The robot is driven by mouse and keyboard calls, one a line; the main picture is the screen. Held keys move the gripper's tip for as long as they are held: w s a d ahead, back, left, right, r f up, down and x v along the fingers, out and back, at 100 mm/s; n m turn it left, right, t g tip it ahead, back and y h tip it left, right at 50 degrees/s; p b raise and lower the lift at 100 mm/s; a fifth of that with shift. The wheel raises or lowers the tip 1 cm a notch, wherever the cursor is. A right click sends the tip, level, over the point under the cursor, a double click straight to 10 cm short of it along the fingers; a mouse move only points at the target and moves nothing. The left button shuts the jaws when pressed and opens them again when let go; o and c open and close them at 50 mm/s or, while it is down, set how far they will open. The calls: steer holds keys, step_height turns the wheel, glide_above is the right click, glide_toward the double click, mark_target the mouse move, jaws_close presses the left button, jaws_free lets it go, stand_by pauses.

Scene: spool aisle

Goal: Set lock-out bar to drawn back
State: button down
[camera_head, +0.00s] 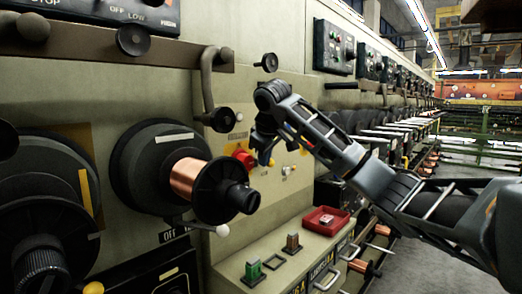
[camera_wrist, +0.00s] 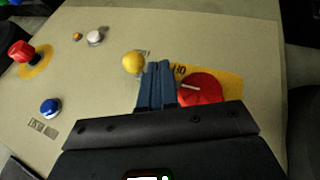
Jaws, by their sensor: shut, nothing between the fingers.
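My gripper (camera_head: 264,155) is shut and empty at the pale control panel in the head view. In the wrist view its blue fingers (camera_wrist: 158,80) lie together between a yellow ball knob (camera_wrist: 133,63) and a red round knob (camera_wrist: 200,89) on a yellow plate. The fingertips are close beside the yellow knob; I cannot tell whether they touch it. The red knob also shows left of the gripper in the head view (camera_head: 243,158). No part is clearly marked as the lock-out bar, so I cannot tell its position. The fingers hide part of the panel.
A copper spool (camera_head: 188,178) juts out left of my gripper. A bent lever (camera_head: 209,90) hangs above it. A red tray (camera_head: 325,220) sits on the ledge below. In the wrist view, a blue button (camera_wrist: 50,106) and red mushroom button (camera_wrist: 20,51) stand out. The aisle at right is open.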

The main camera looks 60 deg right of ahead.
steer(key=shift+d+f, duration=0.2)
steer(key=shift+d, duration=0.5)
steer(key=shift+d, duration=0.15)
steer(key=shift+s+d+p, duration=0.25)
steer(key=shift+d, duration=0.6)
steer(key=shift+s+d+p, duration=0.2)
steer(key=shift+d, duration=0.7)
steer(key=shift+s+d+p, duration=0.25)
steer(key=shift+d, duration=0.6)
steer(key=shift+a, duration=0.1)
